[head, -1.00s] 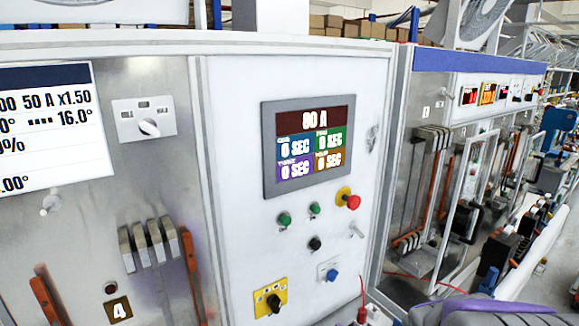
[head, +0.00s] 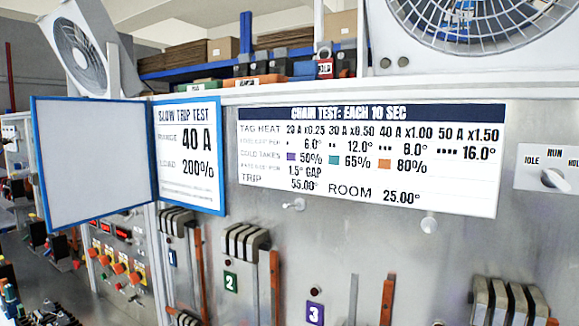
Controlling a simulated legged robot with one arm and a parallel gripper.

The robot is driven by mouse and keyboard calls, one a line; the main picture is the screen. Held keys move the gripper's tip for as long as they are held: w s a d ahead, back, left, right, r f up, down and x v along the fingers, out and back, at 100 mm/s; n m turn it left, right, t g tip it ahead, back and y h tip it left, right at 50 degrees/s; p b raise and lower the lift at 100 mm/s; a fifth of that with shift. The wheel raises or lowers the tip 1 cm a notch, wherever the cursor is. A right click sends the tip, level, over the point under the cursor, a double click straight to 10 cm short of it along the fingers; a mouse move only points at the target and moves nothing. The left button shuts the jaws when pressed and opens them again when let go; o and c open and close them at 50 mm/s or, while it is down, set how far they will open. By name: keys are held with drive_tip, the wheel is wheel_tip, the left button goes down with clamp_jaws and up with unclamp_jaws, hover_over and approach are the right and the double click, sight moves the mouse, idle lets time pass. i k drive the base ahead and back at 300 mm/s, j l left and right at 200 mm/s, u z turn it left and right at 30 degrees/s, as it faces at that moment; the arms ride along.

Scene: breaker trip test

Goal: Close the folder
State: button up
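The folder (head: 98,158) stands open on the panel at the left of the head view. It has a blue edge and its blank pale cover is swung out to the left. Its inner page (head: 187,152) faces me and reads "SLOW TRIP TEST", 40 A and 200%. The hinge side runs upright between cover and page. My gripper is not in view.
A white "CHAIN TEST" board (head: 368,158) is fixed right of the folder, with knobs (head: 429,224) below it. Switch stacks (head: 245,243) and orange bars (head: 387,300) line the lower panel. Fans (head: 455,25) stand above. A rotary switch (head: 552,179) is at right.

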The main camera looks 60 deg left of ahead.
sight(93, 154)
drive_tip(key=k+j+u, duration=0.35)
drive_tip(key=k+j, duration=0.65)
drive_tip(key=k+j+u, duration=0.2)
drive_tip(key=j, duration=0.55)
drive_tip(key=k+j+u, duration=0.2)
drive_tip(key=j, duration=0.6)
drive_tip(key=j+u, duration=0.2)
drive_tip(key=j, duration=0.55)
drive_tip(key=i+j+u, duration=0.15)
drive_tip(key=i+j, duration=0.35)
